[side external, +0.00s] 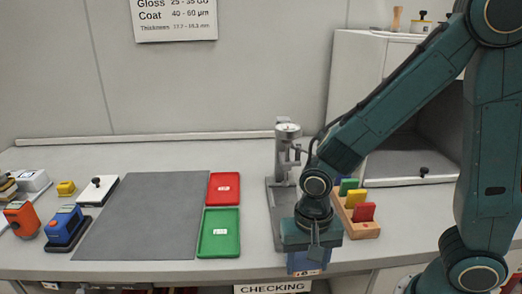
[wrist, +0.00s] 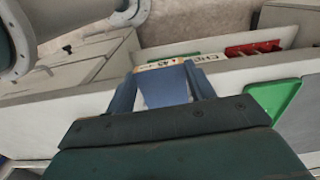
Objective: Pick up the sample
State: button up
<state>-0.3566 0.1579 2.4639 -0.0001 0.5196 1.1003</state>
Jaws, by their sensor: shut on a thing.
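The sample looks like a flat blue panel (side external: 304,262) with a pale, orange-marked strip at its lower end. My gripper (side external: 308,250) is shut on it and points down at the table's front edge. In the wrist view the blue panel (wrist: 166,88) lies between the two fingers of my gripper (wrist: 160,88), with the marked strip beyond the fingertips. The gripper body hides the panel's upper part in the side view. I cannot tell whether the panel touches the table edge.
A wooden rack (side external: 366,231) with coloured cards stands right of my gripper. A grey metal stand (side external: 282,165) is close behind-left. A green tray (side external: 219,245), red tray (side external: 223,188) and grey mat (side external: 150,215) lie left. Orange and blue devices sit far left.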

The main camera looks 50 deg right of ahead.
jog(key=s+a, duration=0.8)
jog(key=shift+s+a, duration=0.15)
jog(key=shift+a, duration=0.05)
dwell(0.8)
jog(key=w+d+r+n, duration=0.2)
jog(key=w+r, duration=0.1)
jog(key=w, duration=0.9)
jog(key=w+d+r+n, duration=0.2)
jog(key=w, duration=1.1)
jog(key=w+d+r+n, duration=0.2)
jog(key=w+d, duration=0.4)
jog(key=d, duration=0.4)
jog(key=w+d+r+n, duration=0.2)
jog(key=w+d+r, duration=0.1)
jog(key=w+d, duration=0.4)
jog(key=d, duration=0.3)
jog(key=shift+w+d+n, duration=0.3)
jog(key=shift+d, duration=0.1)
